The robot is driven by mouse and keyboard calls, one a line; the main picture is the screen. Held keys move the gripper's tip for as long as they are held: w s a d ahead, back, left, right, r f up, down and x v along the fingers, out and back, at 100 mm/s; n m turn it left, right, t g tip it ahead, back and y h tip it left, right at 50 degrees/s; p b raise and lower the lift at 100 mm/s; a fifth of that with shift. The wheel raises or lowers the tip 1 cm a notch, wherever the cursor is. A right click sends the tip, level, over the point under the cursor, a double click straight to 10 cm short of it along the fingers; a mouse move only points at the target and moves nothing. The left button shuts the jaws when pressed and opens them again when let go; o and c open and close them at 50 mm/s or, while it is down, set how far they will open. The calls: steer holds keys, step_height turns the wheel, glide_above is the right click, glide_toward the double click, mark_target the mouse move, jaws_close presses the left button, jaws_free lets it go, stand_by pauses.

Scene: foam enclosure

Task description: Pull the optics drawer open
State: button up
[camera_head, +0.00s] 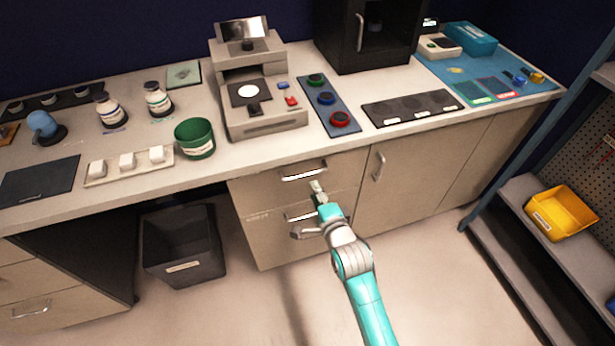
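Two beige drawers are stacked under the counter, and both look shut. The upper drawer (258,188) has a silver bar handle (304,174). The lower drawer (262,240) has a small label, too blurred to read, and a similar handle (297,216) partly hidden by my arm. I cannot read which one is the optics drawer. My gripper (317,188) is in front of the drawers, just below and right of the upper handle. It looks apart from that handle, though depth is hard to judge. Its fingers are too small to tell whether they are open or shut.
A cupboard door with a vertical handle (379,167) is right of the drawers. A dark bin (183,250) stands on the floor to the left. A blue-framed shelf with a yellow bin (561,213) is at the right. The floor before the drawers is clear.

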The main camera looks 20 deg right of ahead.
mark_target(306, 175)
steer(key=x, duration=0.9)
steer(key=shift+w, duration=0.1)
jaws_close()
